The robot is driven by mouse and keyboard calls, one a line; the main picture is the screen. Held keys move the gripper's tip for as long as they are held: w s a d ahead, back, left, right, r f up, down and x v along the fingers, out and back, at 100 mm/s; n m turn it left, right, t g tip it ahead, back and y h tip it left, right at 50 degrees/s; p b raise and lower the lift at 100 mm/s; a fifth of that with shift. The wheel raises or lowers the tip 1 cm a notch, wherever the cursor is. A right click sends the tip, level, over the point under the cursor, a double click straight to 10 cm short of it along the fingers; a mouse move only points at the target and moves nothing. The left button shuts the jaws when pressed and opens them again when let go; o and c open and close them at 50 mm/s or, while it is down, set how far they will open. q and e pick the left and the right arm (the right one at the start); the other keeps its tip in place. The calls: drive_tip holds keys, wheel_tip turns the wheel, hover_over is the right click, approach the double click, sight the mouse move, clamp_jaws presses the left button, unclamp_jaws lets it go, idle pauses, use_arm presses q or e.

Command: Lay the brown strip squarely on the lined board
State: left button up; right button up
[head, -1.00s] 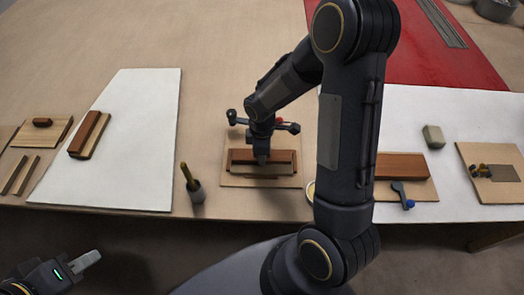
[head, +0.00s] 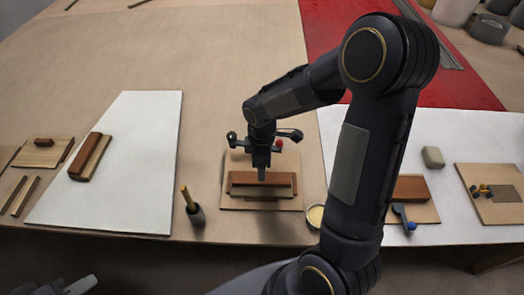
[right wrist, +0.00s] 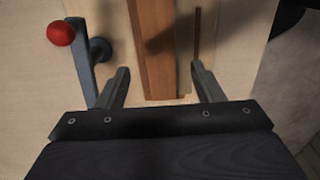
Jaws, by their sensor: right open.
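A brown strip (head: 258,191) lies on a pale wooden board (head: 238,165) in the middle of the table; I cannot make out lines on the board. In the right wrist view the strip (right wrist: 157,50) runs between the two fingers. My right gripper (head: 262,176) points down at the strip. It is open, its fingers (right wrist: 160,83) apart on either side, not visibly touching the strip. A thin dark brown piece (right wrist: 197,35) lies right of the strip. My left gripper (head: 80,286) only partly shows at the bottom left edge, away from the table.
A white sheet (head: 120,150) bears another brown block (head: 88,156). My right arm hides part of the right side.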

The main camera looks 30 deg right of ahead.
drive_tip(key=s+r+m+t+y, duration=0.25)
drive_tip(key=s+r+m, duration=0.55)
drive_tip(key=r, duration=0.5)
drive_tip(key=s+a+r+m+t+y, duration=0.1)
drive_tip(key=s+a+r+m+t, duration=0.1)
drive_tip(key=s, duration=0.7)
drive_tip(key=a+m+t, duration=0.1)
drive_tip(key=a+m, duration=0.1)
drive_tip(key=m, duration=0.1)
drive_tip(key=shift+m, duration=0.3)
